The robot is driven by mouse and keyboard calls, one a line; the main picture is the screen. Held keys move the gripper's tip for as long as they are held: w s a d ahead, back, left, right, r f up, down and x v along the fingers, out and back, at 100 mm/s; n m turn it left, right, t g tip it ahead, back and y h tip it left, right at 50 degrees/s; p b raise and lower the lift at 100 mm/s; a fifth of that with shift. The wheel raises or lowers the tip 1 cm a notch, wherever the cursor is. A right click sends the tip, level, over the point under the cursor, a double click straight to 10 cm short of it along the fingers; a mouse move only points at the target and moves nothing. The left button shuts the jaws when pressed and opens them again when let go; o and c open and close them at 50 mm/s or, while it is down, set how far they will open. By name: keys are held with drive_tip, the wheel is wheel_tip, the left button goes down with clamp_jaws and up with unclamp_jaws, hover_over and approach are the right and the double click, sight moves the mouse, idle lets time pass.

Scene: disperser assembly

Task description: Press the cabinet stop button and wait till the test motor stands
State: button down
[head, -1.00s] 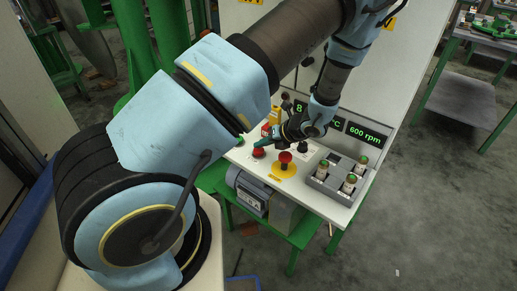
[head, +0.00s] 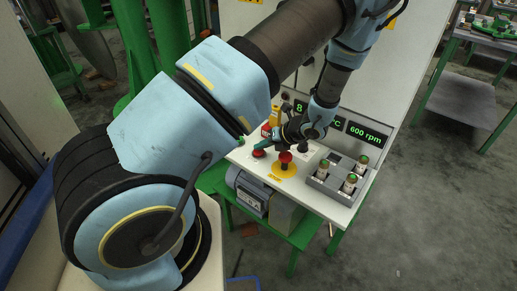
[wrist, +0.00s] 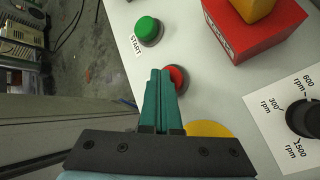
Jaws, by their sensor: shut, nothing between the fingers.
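The red stop button (wrist: 177,77) sits on the white panel beside the green START button (wrist: 148,29). In the head view the red button (head: 259,154) is at the panel's left front. My gripper (wrist: 160,74) is shut and empty, its green fingertips over the left part of the red button in the wrist view. I cannot tell whether they touch it. My gripper (head: 262,146) also shows just above the button in the head view. The rpm display (head: 364,133) reads 600 rpm. A grey machine (head: 249,196), perhaps the test motor, sits under the panel; its motion cannot be told.
A red mushroom button (head: 285,158) on a yellow plate stands close to the right. A red box (wrist: 257,28) with a yellow top and a speed knob (wrist: 303,117) are nearby. A grey rack (head: 339,178) of green-topped vials is at the panel's right.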

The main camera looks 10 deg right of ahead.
sight(261, 152)
drive_tip(key=shift+f, duration=0.45)
idle(0.6)
drive_tip(key=shift+r+p, duration=0.85)
drive_tip(key=shift+r, duration=0.45)
drive_tip(key=shift+r+p, duration=2.1)
drive_tip(key=shift+r, duration=0.4)
